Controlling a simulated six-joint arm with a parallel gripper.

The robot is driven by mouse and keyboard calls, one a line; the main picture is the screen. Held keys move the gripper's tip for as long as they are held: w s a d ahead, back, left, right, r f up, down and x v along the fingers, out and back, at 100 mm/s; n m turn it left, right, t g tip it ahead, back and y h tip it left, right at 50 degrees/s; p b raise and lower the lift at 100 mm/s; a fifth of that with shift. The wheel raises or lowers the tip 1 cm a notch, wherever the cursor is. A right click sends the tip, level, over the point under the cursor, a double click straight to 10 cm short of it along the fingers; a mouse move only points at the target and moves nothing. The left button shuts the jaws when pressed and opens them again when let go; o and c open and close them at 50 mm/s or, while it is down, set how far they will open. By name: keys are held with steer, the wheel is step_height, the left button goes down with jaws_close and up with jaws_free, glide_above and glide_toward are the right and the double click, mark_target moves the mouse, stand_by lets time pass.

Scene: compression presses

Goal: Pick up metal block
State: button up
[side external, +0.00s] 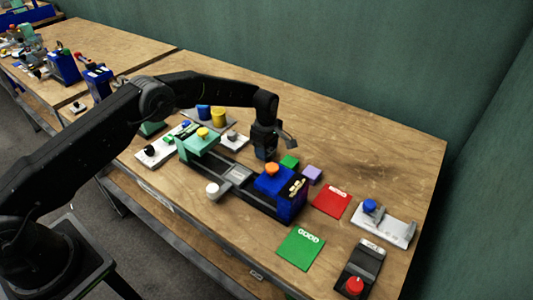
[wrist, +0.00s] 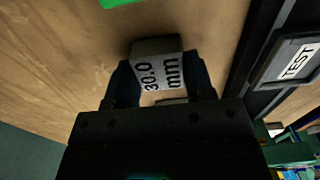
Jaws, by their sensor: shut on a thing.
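The metal block (wrist: 160,72) is grey with a white face marked "30.0 mm". In the wrist view it sits between the two dark fingers of my gripper (wrist: 162,80), which are shut on its sides. In the side view my gripper (side external: 265,156) points down at the table behind the black press. The block is not discernible there. I cannot tell whether the block touches the table.
The press with a blue housing (side external: 272,184) stands in front. A red mat (side external: 331,203) and green "GOOD" mat (side external: 301,250) lie right. The table's back is clear.

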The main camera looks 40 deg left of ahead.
steer(key=shift+c, duration=0.4)
steer(key=shift+r, duration=0.15)
step_height(320, 180, up, 4)
steer(key=shift+r, duration=0.1)
steer(key=s+a+r, duration=0.5)
steer(key=a+r, duration=0.5)
steer(key=r, duration=0.2)
steer(key=s+d, duration=0.8)
steer(key=d, duration=0.1)
step_height(320, 180, down, 7)
steer(key=shift+r, duration=0.2)
